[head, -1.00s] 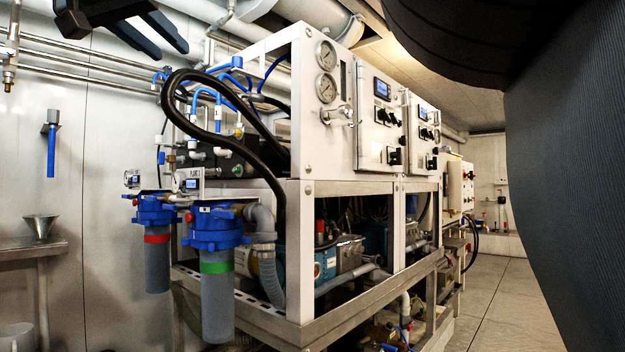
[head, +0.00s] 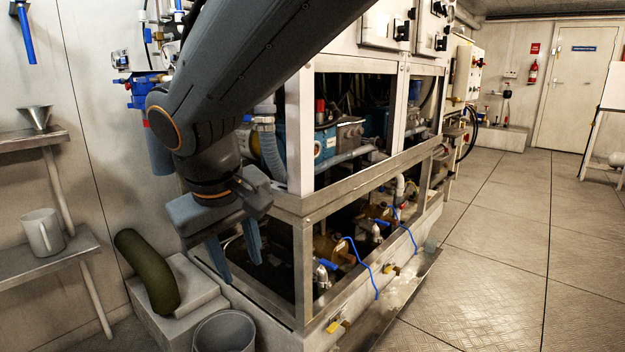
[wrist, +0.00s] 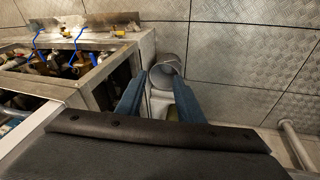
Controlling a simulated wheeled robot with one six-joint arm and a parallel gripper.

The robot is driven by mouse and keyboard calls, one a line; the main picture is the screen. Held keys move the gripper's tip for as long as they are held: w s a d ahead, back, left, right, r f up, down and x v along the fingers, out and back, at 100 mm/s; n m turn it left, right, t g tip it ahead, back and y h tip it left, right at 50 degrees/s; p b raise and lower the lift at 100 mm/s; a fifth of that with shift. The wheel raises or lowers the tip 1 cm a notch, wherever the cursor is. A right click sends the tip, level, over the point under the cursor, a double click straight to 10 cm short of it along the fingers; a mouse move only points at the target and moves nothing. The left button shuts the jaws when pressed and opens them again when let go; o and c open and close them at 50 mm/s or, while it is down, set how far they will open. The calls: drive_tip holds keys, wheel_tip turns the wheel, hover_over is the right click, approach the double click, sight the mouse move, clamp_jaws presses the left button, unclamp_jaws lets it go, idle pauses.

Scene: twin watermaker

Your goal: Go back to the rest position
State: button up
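My gripper (head: 238,262) hangs below my dark arm in the left middle of the head view, with its blue-grey fingers pointing down. In the wrist view my gripper (wrist: 159,95) shows its two fingers spread apart with nothing held between them. It is in front of the lower left corner of the watermaker frame (head: 300,206). I cannot tell if it is clear of the frame in depth. My arm hides part of the blue filter housings (head: 150,95).
A grey bucket (head: 225,332) stands on the floor below my gripper; it also shows in the wrist view (wrist: 166,72). A green cylinder (head: 147,270) leans on a pale block. Shelves at left hold a mug (head: 42,232) and a funnel (head: 36,117). Open floor (head: 500,235) lies right.

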drive_tip(key=s+d+f+m+g+y+b, duration=0.1)
drive_tip(key=s+d+f+g+b, duration=0.2)
drive_tip(key=s+d+f, duration=0.7)
drive_tip(key=s+f, duration=0.3)
drive_tip(key=f, duration=0.1)
drive_tip(key=shift+g, duration=0.4)
drive_tip(key=f+y+b, duration=0.1)
drive_tip(key=b, duration=0.4)
drive_tip(key=shift+s+d, duration=0.1)
drive_tip(key=shift+s, duration=0.1)
drive_tip(key=d+r+m+p, duration=0.2)
drive_tip(key=d+r+p, duration=0.5)
drive_tip(key=p, duration=0.5)
drive_tip(key=d+r+m+h+p, duration=0.1)
drive_tip(key=d+r+m+p, duration=0.1)
drive_tip(key=d+r+p, duration=0.5)
drive_tip(key=d+r+m+p, duration=0.3)
drive_tip(key=d+r+p, duration=0.3)
drive_tip(key=r+p, duration=0.9)
drive_tip(key=p, duration=0.4)
drive_tip(key=shift+d+h, duration=0.4)
drive_tip(key=shift+s, duration=0.1)
